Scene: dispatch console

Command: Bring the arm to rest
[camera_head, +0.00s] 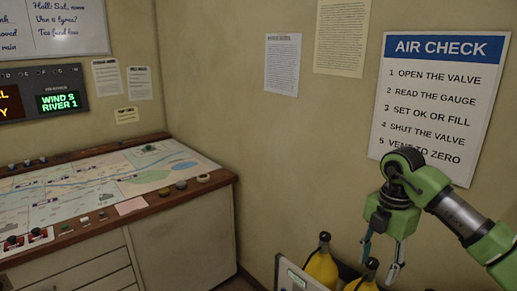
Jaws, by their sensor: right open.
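My right arm (455,213) is green and comes in from the right edge, bent at a dark wrist joint. My right gripper (381,262) points down with its fingers spread and nothing between them. It hangs in front of the wall, and its fingertips appear just above and beside the yellow cylinders (321,266) in the picture. I cannot tell whether it touches one. My left arm and left gripper are out of view.
A pale rack (290,272) holds the yellow cylinders at the bottom. A console (185,235) with a map top (125,180) and small knobs stands at left. An AIR CHECK sign (440,90) hangs behind my right arm. Floor shows only narrowly between console and rack.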

